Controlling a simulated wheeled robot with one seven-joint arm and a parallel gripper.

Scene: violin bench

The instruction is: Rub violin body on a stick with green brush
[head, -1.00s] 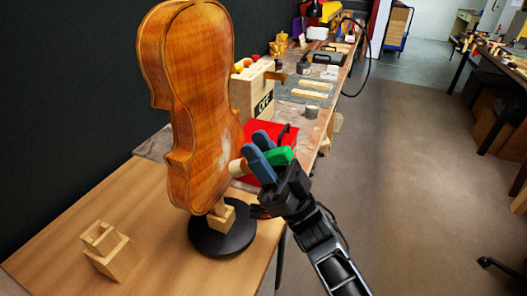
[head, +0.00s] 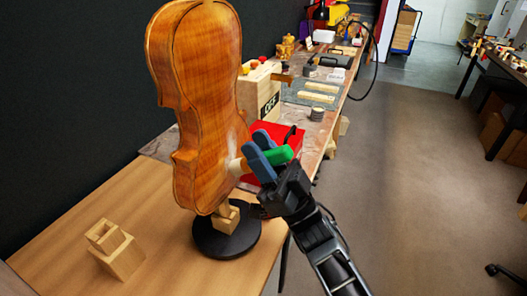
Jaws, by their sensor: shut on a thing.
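The violin body (head: 203,95) stands upright, with orange-brown wood, on a short wooden stick (head: 226,217) in a round black base (head: 228,238) on the bench. My gripper (head: 266,158), with blue fingers, is to the right of the violin's lower half. It is shut on the green brush (head: 281,155), whose green handle shows between the fingers. The brush's pale head end (head: 238,167) points left at the violin's right edge and seems to touch it or be very close; I cannot tell which. The fingers hide part of the brush.
An open wooden block holder (head: 116,248) stands on the bench (head: 165,262) at the lower left. A dark wall is at the left; open floor is at the right.

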